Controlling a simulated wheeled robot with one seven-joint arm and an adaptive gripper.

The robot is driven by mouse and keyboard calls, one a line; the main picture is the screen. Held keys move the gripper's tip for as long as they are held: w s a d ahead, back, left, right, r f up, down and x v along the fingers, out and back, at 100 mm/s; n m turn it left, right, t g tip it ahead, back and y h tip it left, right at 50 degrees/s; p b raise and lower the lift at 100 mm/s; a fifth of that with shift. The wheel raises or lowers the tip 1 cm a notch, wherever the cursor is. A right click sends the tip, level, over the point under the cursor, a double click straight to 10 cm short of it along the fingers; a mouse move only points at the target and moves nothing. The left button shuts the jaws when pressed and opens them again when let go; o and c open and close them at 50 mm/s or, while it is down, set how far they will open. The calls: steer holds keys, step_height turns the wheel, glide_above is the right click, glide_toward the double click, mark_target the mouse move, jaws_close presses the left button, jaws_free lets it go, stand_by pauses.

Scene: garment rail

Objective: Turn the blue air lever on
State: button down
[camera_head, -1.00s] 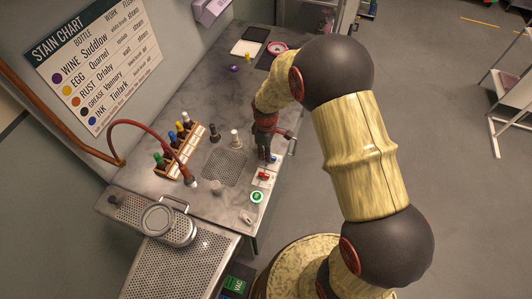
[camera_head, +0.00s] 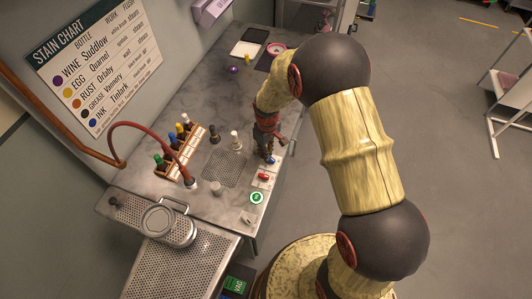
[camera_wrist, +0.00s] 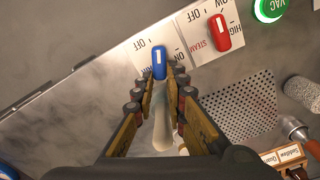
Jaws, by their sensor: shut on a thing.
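The blue air lever (camera_wrist: 159,62) stands on a white plate (camera_wrist: 141,48) marked OFF and ON, at the top middle of the wrist view. Its white stripe points roughly up the picture, between the OFF and ON marks. My gripper (camera_wrist: 161,80) is shut on the lever's near end, with one finger on each side. In the head view, the blue lever (camera_head: 271,160) shows just beside my gripper (camera_head: 266,155) at the table's right edge. The fingers hide part of the plate and its AIR label.
The red steam lever (camera_wrist: 221,30) is close beside the blue one, with the green VAC button (camera_wrist: 270,8) beyond. A perforated drain (camera_wrist: 243,108) lies nearby. Several bottles stand in a rack (camera_head: 186,150), and a red hose (camera_head: 139,124) arches over the table.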

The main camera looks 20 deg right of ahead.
steer(key=m, duration=0.3)
steer(key=d+m, duration=0.1)
steer(key=m, duration=0.2)
steer(key=shift+w+p, duration=0.15)
steer(key=shift+p, duration=0.15)
steer(key=m, duration=0.3)
steer(key=d+m, duration=0.1)
steer(key=m, duration=0.2)
steer(key=shift+s+m, duration=0.2)
steer(key=shift+m, duration=0.2)
steer(key=c, duration=1.8)
jaws_free()
steer(key=shift+r, duration=0.15)
step_height(320, 180, up, 12)
